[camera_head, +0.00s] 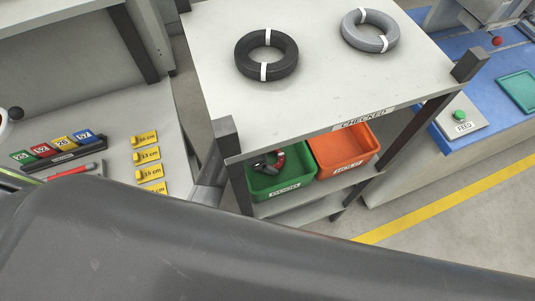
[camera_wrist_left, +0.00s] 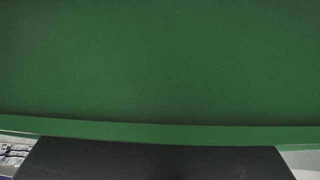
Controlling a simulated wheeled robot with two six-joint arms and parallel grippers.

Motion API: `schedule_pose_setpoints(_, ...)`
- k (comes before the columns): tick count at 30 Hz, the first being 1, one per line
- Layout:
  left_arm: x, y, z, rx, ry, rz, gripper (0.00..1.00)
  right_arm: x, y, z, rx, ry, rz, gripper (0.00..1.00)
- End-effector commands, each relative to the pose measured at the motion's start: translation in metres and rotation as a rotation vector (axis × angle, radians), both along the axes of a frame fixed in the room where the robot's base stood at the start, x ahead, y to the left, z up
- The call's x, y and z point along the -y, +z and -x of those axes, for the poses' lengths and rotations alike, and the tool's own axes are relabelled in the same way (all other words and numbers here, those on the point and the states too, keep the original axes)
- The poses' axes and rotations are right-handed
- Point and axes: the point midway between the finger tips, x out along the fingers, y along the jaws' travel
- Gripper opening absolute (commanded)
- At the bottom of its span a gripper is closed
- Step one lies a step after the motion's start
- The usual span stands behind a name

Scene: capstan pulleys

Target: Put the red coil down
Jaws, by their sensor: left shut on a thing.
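My left gripper (camera_head: 266,163) is a small dark shape at that piece, shut on the coil within the bin's outline. The tabletop edge and the bin hide most of both. I cannot tell whether the coil touches the bin floor. In the left wrist view the bin's green surface (camera_wrist_left: 160,60) fills most of the picture, and neither fingertips nor coil show. My right gripper is not in view.
An orange HOLD bin (camera_head: 345,150) stands right beside the green one. The CHECKED tabletop (camera_head: 315,90) overhangs both, with a black coil (camera_head: 250,69) and a grey coil (camera_head: 356,45) on it. Numbered tags and yellow length markers (camera_head: 147,155) lie on the left table.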

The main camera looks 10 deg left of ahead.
Motion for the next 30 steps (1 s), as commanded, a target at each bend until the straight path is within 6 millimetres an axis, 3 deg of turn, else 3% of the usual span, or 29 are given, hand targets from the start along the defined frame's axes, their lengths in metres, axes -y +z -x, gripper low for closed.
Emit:
schedule_pose_setpoints(1,0.000,-0.001,0.000,0.000,0.000,0.000,0.84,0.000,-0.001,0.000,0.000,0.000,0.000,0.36)
schedule_pose_setpoints(5,0.000,-0.001,0.000,0.000,0.000,0.000,1.00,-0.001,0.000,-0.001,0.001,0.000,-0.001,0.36)
schedule_pose_setpoints(16,-0.004,0.008,0.001,0.002,0.000,-0.001,1.00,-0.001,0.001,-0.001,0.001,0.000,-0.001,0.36)
schedule_pose_setpoints(30,-0.039,0.077,0.019,0.004,0.000,-0.002,1.00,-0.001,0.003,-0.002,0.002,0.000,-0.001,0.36)
